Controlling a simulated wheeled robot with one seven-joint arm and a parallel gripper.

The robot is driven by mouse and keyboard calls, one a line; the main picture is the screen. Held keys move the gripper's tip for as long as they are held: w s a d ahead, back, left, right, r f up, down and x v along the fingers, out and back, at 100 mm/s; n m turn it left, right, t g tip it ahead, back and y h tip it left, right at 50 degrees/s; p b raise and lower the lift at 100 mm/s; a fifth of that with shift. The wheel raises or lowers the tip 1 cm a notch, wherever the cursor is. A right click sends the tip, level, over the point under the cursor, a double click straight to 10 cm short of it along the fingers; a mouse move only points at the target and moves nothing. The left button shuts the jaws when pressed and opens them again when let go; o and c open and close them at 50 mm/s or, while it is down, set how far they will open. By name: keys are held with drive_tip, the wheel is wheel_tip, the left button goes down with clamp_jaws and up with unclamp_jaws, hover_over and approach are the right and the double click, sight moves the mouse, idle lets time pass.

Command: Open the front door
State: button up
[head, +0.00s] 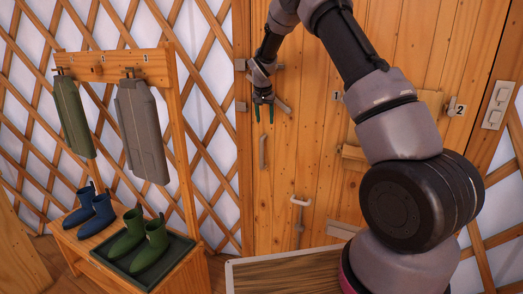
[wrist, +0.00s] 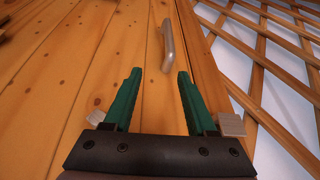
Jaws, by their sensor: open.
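The front door (head: 285,165) is made of vertical wooden planks and looks closed in its frame. A vertical grey metal pull handle (head: 263,152) sits near its left edge. The handle also shows in the wrist view (wrist: 168,45), just beyond the fingertips and slightly right of the middle of the gap. My gripper (head: 264,112) has green fingers and is in front of the door, above the handle in the head view. In the wrist view my gripper (wrist: 158,74) is open, with nothing between its fingers. The handle appears apart from them.
A pale bent metal handle or bolt (head: 300,201) is lower on the door. Left stands a wooden rack (head: 176,120) with hanging coats and several boots on a bench. A framed wooden surface (head: 285,277) is in front, below. Lattice wall (wrist: 275,75) borders the door.

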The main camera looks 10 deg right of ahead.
approach(261, 144)
wheel_tip(261, 144, down, 2)
drive_tip(key=x, duration=1.1)
drive_tip(key=shift+w+d, duration=0.15)
drive_tip(key=shift+w, duration=0.15)
clamp_jaws()
idle(0.8)
